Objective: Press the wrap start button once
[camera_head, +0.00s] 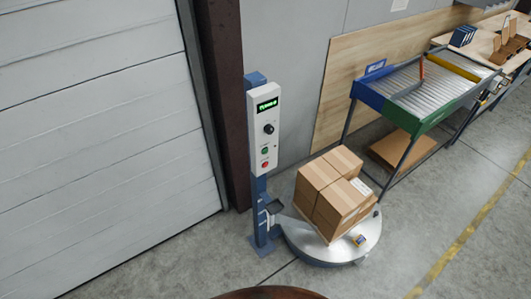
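A white control box (264,135) stands on a blue post (261,215) left of centre. It has a lit green display (267,105), a black knob (268,129), a green button (265,151) and a red button (265,164) below it. No label naming the wrap start button is readable. Nothing touches the buttons. Beside the post is a round grey turntable (310,248) with several stacked cardboard boxes (338,190) on it. Neither of my grippers is in view.
A roller conveyor (430,90) with a blue and green frame stands at the right, with a cardboard box (403,148) beneath it. A white shutter door (100,120) fills the left. The floor at the lower right is clear.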

